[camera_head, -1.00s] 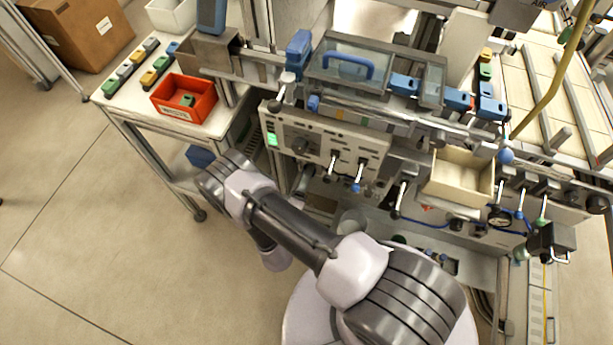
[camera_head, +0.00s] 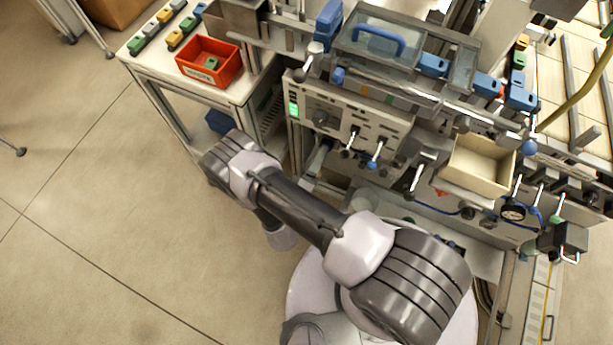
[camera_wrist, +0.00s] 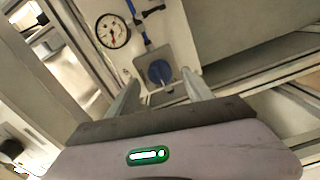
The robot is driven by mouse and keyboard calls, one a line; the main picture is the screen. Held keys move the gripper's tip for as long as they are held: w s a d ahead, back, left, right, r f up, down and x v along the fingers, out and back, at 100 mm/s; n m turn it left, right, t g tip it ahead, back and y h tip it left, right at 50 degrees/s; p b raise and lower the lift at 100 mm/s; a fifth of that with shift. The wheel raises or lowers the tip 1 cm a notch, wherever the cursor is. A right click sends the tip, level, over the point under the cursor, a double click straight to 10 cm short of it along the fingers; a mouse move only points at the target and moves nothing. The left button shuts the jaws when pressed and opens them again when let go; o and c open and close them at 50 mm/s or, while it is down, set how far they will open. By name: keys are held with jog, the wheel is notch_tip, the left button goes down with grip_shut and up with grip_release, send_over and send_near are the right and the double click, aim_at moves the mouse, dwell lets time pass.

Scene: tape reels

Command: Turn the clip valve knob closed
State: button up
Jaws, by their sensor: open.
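A round blue knob (camera_wrist: 160,72) sits on a grey square valve body on a pale panel in the wrist view. A blue tube runs up from this valve. My gripper (camera_wrist: 160,79) is open, its two pale fingers pointing toward the valve, one to each side of the knob in the picture. Nothing is between the fingers except the view of the valve; I cannot tell how far the fingertips are from it. In the head view my arm reaches left, and the gripper itself is hidden. I cannot pick out this knob there.
A round dial gauge (camera_wrist: 113,31) is up and left of the knob. A red bin (camera_head: 209,62) is on a side table. Floor is clear at left.

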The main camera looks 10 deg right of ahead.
jog(key=p+v, duration=0.1)
jog(key=v, duration=1.3)
jog(key=shift+s+p, duration=0.25)
jog(key=shift+p, duration=0.1)
jog(key=shift+a, duration=0.2)
